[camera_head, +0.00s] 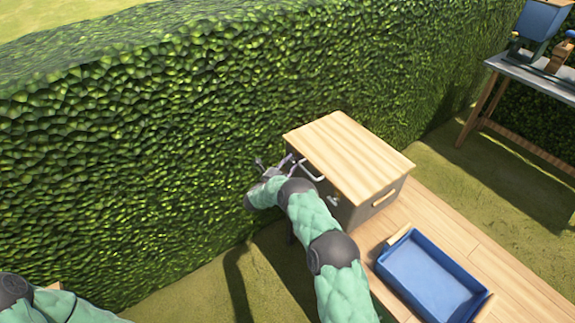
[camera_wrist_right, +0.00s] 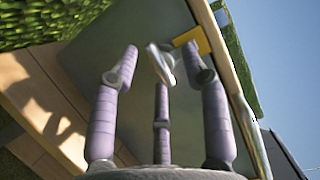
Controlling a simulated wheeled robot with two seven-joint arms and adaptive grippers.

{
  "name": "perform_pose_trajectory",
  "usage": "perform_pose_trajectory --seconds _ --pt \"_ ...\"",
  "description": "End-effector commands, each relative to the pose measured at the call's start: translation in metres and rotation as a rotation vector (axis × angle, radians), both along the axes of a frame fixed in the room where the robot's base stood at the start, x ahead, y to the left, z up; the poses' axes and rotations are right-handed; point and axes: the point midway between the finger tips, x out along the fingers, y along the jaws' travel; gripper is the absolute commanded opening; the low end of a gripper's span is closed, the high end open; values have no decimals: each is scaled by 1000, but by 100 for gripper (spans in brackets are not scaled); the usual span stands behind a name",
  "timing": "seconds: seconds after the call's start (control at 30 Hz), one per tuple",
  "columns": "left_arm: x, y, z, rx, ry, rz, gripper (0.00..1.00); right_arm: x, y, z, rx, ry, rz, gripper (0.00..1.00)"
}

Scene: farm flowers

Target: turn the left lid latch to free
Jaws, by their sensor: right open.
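A grey box with a pale wooden lid (camera_head: 350,155) stands against the hedge. I cannot tell whether a finger touches the latch. My left arm shows only at the lower left; its gripper is out of view.
A blue tray (camera_head: 430,279) sits on the wooden deck (camera_head: 505,272) right of the box. The tall hedge (camera_head: 150,130) rises close behind my right gripper. A workbench (camera_head: 540,80) stands at the upper right. Grass lies open left of my right arm.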

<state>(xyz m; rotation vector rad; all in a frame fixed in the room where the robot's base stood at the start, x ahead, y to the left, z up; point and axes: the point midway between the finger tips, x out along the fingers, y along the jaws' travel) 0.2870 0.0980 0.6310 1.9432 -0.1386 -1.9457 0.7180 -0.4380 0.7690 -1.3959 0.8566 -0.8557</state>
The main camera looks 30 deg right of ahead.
Motion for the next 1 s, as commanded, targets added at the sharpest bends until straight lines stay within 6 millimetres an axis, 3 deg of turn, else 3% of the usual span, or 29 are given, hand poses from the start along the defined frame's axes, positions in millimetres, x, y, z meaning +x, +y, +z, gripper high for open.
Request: perform_pose_trajectory --seconds 0.23,0.27,0.4,0.77,1.0 --pt "0 0 0 0 0 0 40 1 0 0 0 0 1 46" --pt "0 0 0 0 0 0 40 1 0 0 0 0 1 41" --pt "0 0 0 0 0 0 40 1 0 1 0 0 1 1" --pt "0 0 0 0 0 0 40 1 -1 3 -3 20 1 0" --pt "0 0 2 0 0 0 40 3 -1 6 -13 133 1 0"
